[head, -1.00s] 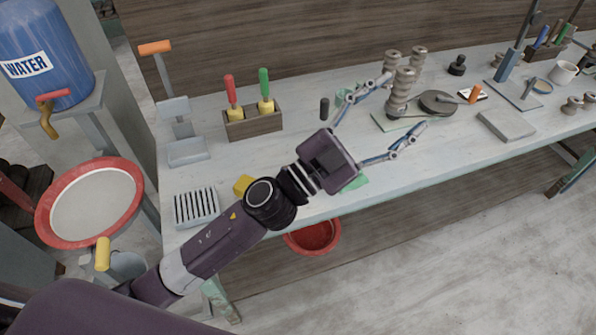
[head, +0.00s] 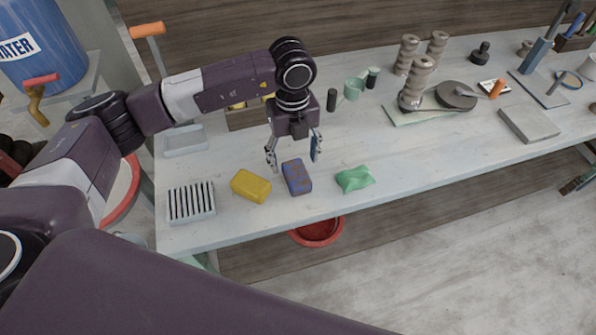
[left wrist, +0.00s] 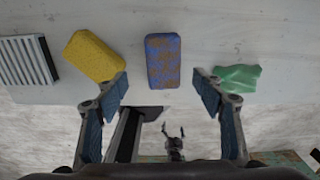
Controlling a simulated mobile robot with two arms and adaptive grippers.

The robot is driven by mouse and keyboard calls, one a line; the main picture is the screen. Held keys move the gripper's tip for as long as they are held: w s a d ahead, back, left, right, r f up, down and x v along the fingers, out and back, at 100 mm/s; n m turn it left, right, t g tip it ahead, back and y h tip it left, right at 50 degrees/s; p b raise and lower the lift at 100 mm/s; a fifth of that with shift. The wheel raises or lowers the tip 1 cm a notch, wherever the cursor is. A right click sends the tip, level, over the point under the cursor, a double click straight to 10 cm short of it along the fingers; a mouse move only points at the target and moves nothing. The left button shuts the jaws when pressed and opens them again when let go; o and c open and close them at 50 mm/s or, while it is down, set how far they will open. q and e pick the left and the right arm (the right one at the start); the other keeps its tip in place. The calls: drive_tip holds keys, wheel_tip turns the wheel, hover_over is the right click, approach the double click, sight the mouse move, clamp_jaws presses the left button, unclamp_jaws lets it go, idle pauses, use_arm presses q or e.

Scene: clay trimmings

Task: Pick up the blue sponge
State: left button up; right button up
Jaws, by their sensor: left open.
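My left gripper (head: 294,152) is open and points down, just above and behind the blue sponge in the head view. Nothing is between its fingers, which appear apart from the sponge (left wrist: 165,88). My right gripper is not seen in the head view; a small dark gripper-like shape low in the left wrist view is too small to identify.
A slatted soap dish (head: 191,202) is farther left. Clay pieces and tools stand along the back and right. The bench's front edge is close to the sponges.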

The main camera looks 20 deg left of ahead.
sight(297, 172)
use_arm(q)
drive_tip(key=shift+a+f, duration=0.15)
drive_tip(key=shift+f, duration=0.25)
drive_tip(key=f+p, duration=0.1)
drive_tip(key=f, duration=0.1)
drive_tip(key=f+p, duration=0.1)
drive_tip(key=f, duration=0.1)
drive_tip(key=f+p, duration=0.1)
drive_tip(key=f, duration=0.1)
drive_tip(key=shift+w+d, duration=0.3)
drive_tip(key=shift+d, duration=0.05)
drive_tip(key=shift+f, duration=0.35)
drive_tip(key=shift+c, duration=0.6)
drive_tip(key=c, duration=0.9)
drive_tip(key=shift+r, duration=0.1)
